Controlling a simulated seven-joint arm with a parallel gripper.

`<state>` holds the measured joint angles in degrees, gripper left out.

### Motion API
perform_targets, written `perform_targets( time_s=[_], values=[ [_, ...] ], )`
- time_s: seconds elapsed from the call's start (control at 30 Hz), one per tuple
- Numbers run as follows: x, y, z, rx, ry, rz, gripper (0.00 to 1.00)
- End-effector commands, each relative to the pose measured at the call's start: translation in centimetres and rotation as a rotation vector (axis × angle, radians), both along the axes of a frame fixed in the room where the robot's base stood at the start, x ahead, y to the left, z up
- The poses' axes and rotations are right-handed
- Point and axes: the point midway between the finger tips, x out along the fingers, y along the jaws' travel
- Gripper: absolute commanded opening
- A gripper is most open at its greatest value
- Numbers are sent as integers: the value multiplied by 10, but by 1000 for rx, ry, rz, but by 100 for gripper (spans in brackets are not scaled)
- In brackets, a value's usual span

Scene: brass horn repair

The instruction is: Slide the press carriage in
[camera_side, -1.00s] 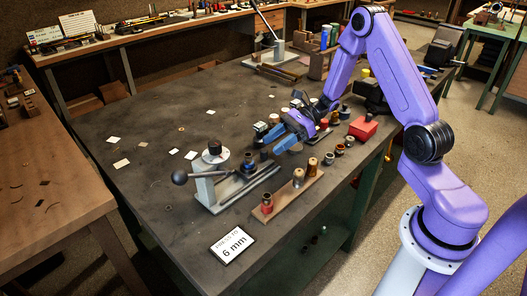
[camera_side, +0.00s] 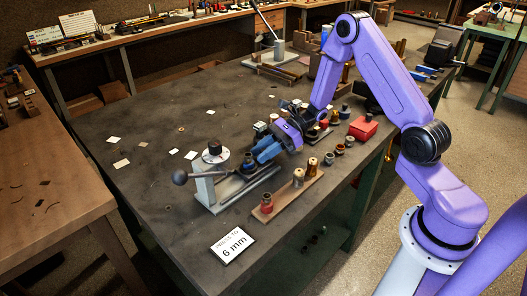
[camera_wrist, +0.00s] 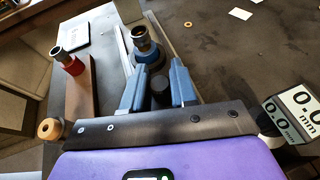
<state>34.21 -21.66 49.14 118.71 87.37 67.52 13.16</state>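The grey press (camera_side: 205,188) stands near the front of the dark bench, with a black ball lever and a round dial on top. Its rail (camera_side: 262,180) runs right and back from the frame. The carriage (camera_wrist: 150,60) sits on this rail, carrying a metal sleeve (camera_wrist: 143,40) on a blue base. My gripper (camera_side: 260,158) is low over the rail, pointing toward the press frame. In the wrist view its blue fingers (camera_wrist: 160,78) are apart, with a dark round post (camera_wrist: 160,92) between them. Whether they touch the post is unclear.
A wooden strip (camera_side: 288,196) with several upright parts lies right of the rail. A "PRESS TO 6 mm" card (camera_side: 231,244) lies in front. A 0.0 mm readout (camera_wrist: 290,115) shows at the wrist view's right.

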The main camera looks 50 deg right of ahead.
Motion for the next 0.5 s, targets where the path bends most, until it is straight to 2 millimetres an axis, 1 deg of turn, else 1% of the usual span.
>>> perform_targets(
  time_s=[0.07,0.17,0.4,0.5],
  values=[
    [0,3,0,0,0,1,0],
    [0,15,0,1,1,5,0],
    [-1,65,0,0,0,6,0],
    [-1,84,0,0,0,5,0]
  ],
)
